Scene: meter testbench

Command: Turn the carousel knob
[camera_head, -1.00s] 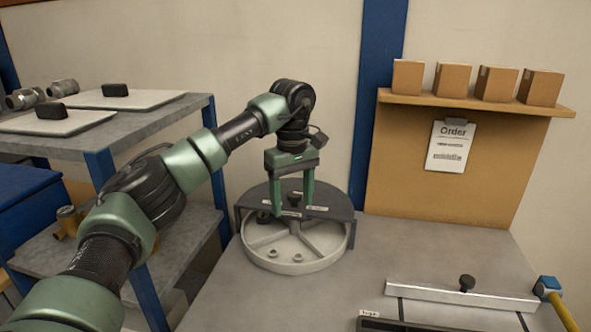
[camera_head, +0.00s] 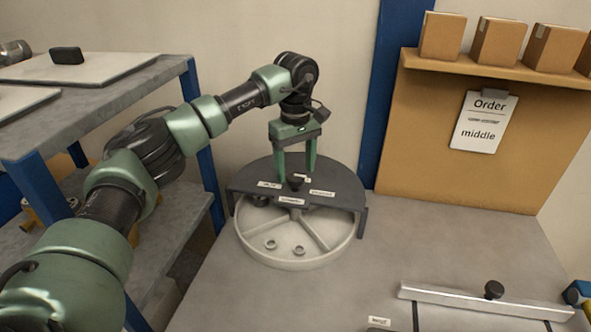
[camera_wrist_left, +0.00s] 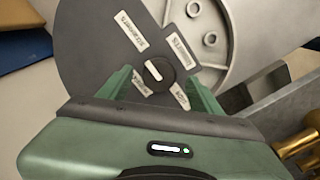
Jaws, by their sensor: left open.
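The carousel (camera_head: 300,252) is a round pale tray with divided compartments, partly under a dark grey cover (camera_head: 340,183) with white labels. A small black knob (camera_head: 295,184) stands at the middle of the cover. In the left wrist view the knob (camera_wrist_left: 157,72) is round, with a white mark across its top. My left gripper (camera_head: 297,178) points down at the knob, its two green fingers open on either side of it. In the left wrist view the fingers show gaps to the knob. My right gripper is not in view.
A grey shelf unit (camera_head: 150,78) with a blue post stands close at the left. A metal bar with a black knob (camera_head: 494,289) lies on the bench at the lower right. A clipboard (camera_head: 482,122) reads "Order" and "middle".

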